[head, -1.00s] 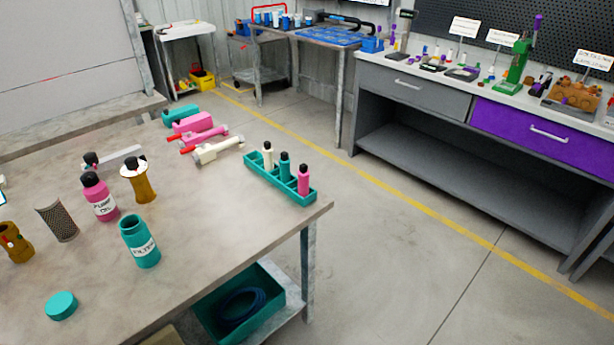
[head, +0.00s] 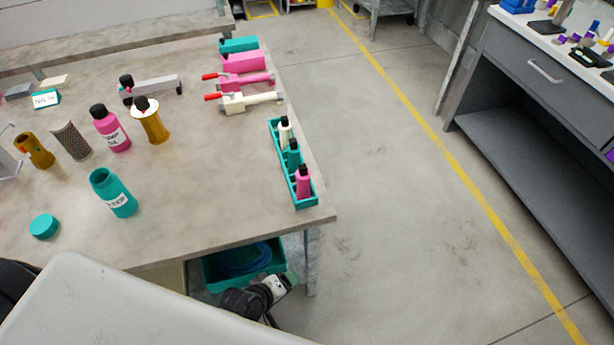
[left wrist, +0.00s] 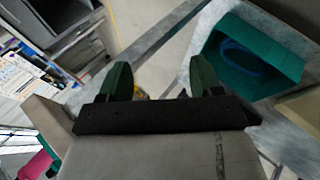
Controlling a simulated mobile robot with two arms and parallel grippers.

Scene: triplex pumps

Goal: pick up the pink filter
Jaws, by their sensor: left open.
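A small pink filter (head: 303,183) with a black top stands upright at the near end of a teal rack (head: 275,158), by the table's right edge. A teal one (head: 293,155) and a white one (head: 285,130) stand behind it in the rack. My left gripper (head: 288,281) is below the table top's front edge, lower than the pink filter and apart from it. In the left wrist view its two green fingers (left wrist: 160,82) are spread with nothing between them. My right gripper is not in view.
The worktable (head: 200,215) also holds a pink pump oil bottle (head: 110,132), a teal labelled bottle (head: 113,195) and several pump parts. A teal bin (head: 215,270) with a blue coil sits under the table. The floor right of the table is clear up to a grey bench (head: 540,130).

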